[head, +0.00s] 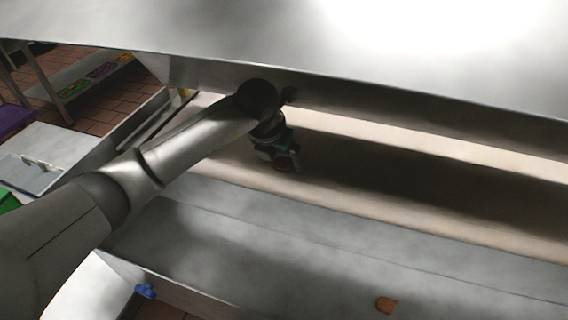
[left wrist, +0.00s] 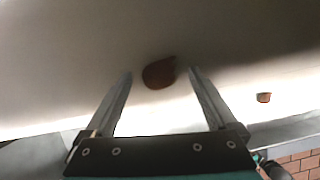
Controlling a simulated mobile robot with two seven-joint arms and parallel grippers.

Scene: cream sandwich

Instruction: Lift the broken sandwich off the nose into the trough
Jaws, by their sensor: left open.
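My left gripper (head: 290,164) reaches down under the steel overhang over the beige belt surface. In the left wrist view its two fingers are apart, and a brown, rounded sandwich piece (left wrist: 159,73) with a small point at one edge shows between the fingertips. I cannot tell whether the fingers touch it. The gripper hides this piece in the head view. A smaller-looking brown piece (left wrist: 264,97) lies apart to the right in the left wrist view. An orange-brown piece (head: 386,304) lies on the steel ledge near the bottom of the head view. My right gripper does not show.
A steel hood (head: 420,75) hangs low over the beige belt (head: 450,205), close to my left arm. A wide steel ledge (head: 300,245) runs along the near side. A steel lidded box (head: 45,160) and a rack stand at the left over a tiled floor.

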